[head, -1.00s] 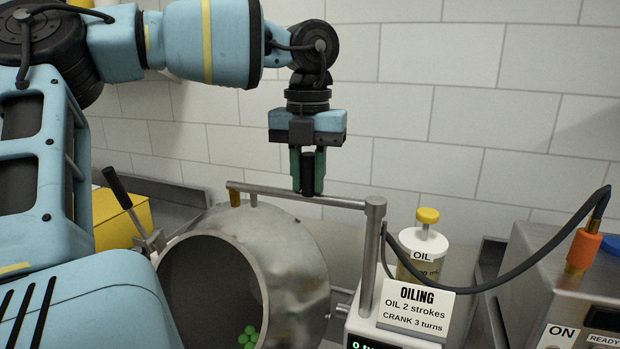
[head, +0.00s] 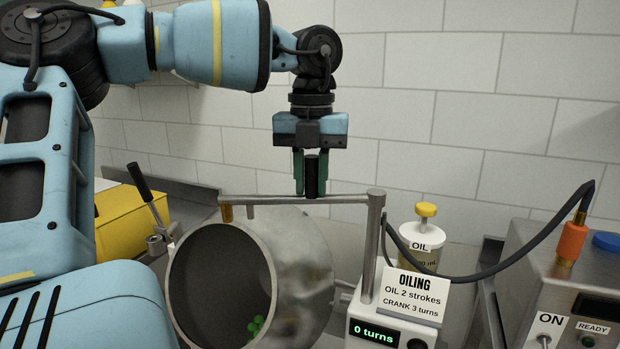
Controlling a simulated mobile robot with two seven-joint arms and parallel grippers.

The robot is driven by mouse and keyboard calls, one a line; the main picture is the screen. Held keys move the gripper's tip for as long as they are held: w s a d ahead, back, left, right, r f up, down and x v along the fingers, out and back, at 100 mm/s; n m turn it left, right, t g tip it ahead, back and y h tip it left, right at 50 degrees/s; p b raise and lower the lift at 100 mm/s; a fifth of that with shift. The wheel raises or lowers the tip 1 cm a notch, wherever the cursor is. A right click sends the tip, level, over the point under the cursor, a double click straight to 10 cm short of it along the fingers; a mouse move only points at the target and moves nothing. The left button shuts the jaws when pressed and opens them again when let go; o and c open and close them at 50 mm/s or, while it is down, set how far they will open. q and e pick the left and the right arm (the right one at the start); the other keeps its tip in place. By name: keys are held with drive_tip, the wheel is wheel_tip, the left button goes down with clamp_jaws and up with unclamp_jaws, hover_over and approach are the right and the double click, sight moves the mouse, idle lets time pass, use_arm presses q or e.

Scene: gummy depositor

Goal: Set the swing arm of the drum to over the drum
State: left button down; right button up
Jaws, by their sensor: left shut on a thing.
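The steel drum (head: 305,275) lies with its round mouth facing me, and green gummies (head: 256,326) lie inside it. The swing arm (head: 275,200) is a metal bar on an upright post (head: 374,245) at the drum's right. My right gripper is not in view.
A counter box reading "0 turns" (head: 374,333) and an oiling card (head: 415,296) stand by the post. An oil bottle (head: 422,240) is behind them. A machine with a hose (head: 575,245) is at right. A crank handle (head: 147,190) and yellow box (head: 130,220) are at left.

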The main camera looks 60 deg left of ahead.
use_arm(q)
drive_tip(key=shift+r, duration=0.1)
idle(0.3)
drive_tip(key=c, duration=1.2)
unclamp_jaws()
drive_tip(key=shift+w+d, duration=0.1)
drive_tip(key=shift+w, duration=0.05)
drive_tip(key=shift+c, duration=0.2)
drive_tip(key=shift+r, duration=3.85)
